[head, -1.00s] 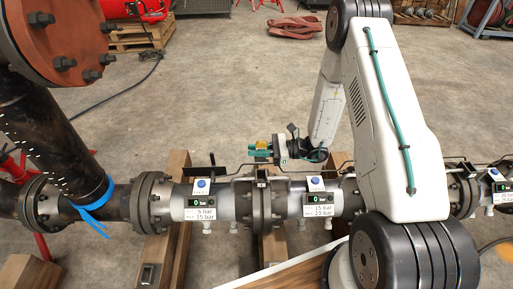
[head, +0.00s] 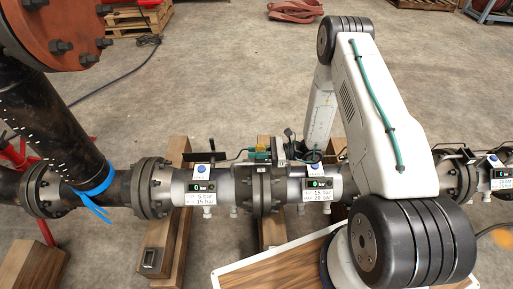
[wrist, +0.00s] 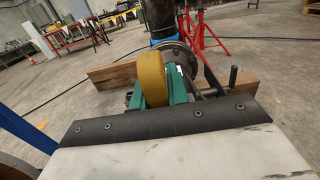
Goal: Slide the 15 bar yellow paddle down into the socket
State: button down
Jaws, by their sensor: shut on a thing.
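The yellow paddle (wrist: 152,80) shows in the wrist view as a round yellow disc, seen nearly edge-on. My gripper (wrist: 158,95) has green fingers, one on each side of the disc, and is shut on it. In the head view my gripper (head: 262,155) hovers at the top of the middle flange pair (head: 262,190); the paddle is too small or hidden there to make out. I cannot tell whether it touches the flanges. The socket's opening is not clearly visible. In the wrist view a flanged pipe end (wrist: 180,57) lies behind the disc.
The pipe runs across the head view with labelled gauge sections left (head: 202,190) and right (head: 319,187) of the middle flanges. Thin rods or handles stand along its top. Timber blocks (head: 170,215) support it. A wood-topped board (head: 280,260) lies in front. The floor behind is open.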

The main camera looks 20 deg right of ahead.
jog(key=shift+f, duration=0.35)
jog(key=c, duration=1.3)
grip_release()
jog(key=shift+v, duration=3.95)
